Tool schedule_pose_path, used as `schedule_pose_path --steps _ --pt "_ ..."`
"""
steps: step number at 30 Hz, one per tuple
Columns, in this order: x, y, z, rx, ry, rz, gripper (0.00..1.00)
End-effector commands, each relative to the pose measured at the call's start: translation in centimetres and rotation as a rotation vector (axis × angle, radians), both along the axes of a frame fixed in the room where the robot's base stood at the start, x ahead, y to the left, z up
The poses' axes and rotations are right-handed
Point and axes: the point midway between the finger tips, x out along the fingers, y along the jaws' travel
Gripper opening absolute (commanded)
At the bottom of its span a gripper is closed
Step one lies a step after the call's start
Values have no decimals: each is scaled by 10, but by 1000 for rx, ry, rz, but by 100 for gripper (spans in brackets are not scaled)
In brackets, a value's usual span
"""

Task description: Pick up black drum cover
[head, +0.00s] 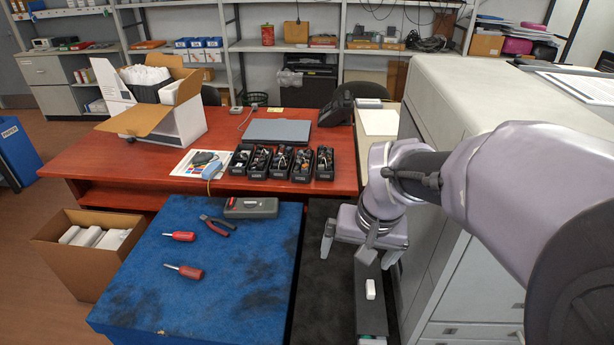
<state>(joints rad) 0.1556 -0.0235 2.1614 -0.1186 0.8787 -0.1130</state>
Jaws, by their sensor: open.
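The stained blue surface (240,310) holds two red-handled screwdrivers (184,271), pliers (216,225) and a grey case (251,207). Behind it is a red desk (95,160) with several black bins (281,162). A large grey cabinet (440,95) stands close on the right.

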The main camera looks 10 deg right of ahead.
Motion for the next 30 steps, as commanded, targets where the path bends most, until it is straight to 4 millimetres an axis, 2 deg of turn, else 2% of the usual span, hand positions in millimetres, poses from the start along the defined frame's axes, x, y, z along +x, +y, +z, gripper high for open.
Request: schedule_pose_path --steps 2,6,9,12,14,21,24,27,30 --pt "23 -19 -9 -14 56 6 100" --pt "60 -59 -54 -37 158 29 100" --pt "73 -83 -94 -44 220 50 100" --pt "77 -96 -120 -46 252 61 100" --pt "78 -98 -133 -46 259 65 100" --pt "77 -98 -207 -46 263 67 100" --pt "77 -98 -232 -45 262 65 100" --pt "78 -98 -247 -46 260 66 100" --pt "78 -98 -254 -46 260 66 100"
